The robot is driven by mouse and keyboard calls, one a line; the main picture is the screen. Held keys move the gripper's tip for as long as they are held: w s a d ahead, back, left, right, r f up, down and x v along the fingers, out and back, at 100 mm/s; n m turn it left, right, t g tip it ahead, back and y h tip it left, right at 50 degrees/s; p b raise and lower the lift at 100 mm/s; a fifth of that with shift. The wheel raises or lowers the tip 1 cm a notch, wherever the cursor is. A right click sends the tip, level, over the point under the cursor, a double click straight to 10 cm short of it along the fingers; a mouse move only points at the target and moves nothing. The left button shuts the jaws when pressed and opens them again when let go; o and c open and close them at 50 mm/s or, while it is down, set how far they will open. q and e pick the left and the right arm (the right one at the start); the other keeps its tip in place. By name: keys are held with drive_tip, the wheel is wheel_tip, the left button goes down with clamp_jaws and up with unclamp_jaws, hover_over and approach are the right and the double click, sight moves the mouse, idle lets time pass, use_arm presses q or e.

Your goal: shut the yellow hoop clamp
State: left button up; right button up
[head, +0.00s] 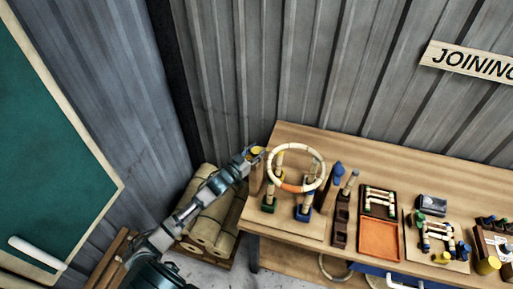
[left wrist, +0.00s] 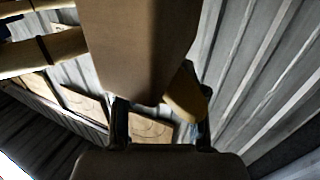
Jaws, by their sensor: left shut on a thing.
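The yellow hoop clamp (head: 258,150) shows as a small yellow piece on top of a wooden post (head: 256,178) at the left end of the bench. My left gripper (head: 251,155) is at the clamp. In the left wrist view, its fingers (left wrist: 162,122) stand either side of the clamp's yellow part (left wrist: 185,93), beside a large brown block (left wrist: 143,50). I take the gripper as shut on this yellow part; the exact contact is partly hidden. A pale hoop (head: 295,146) with an orange section is held up just right of the gripper. My right gripper is not in view.
The wooden bench (head: 330,142) stands against a corrugated wall. Green (head: 269,205) and blue (head: 303,213) clamp bases stand below the hoop. An orange tray (head: 379,240) and small tools lie to the right. Rolled bundles (head: 212,222) are on the floor left of the bench.

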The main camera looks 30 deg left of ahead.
use_arm(q)
drive_tip(key=m+h, duration=0.2)
drive_tip(key=m+g+h+b, duration=0.1)
drive_tip(key=h, duration=0.1)
drive_tip(key=shift+w+a, duration=0.1)
drive_tip(key=shift+a, duration=0.15)
drive_tip(key=shift+r+m+g+h, duration=0.15)
drive_tip(key=shift+m+g+h, duration=0.55)
drive_tip(key=shift+h, duration=0.5)
drive_tip(key=shift+d+m+g+h+b, duration=0.15)
drive_tip(key=shift+m+g+h+b, duration=0.35)
drive_tip(key=shift+m+g+h, duration=1.95)
drive_tip(key=shift+h, duration=0.35)
drive_tip(key=o, duration=1.2)
drive_tip(key=shift+c, duration=0.2)
drive_tip(key=shift+f, duration=0.2)
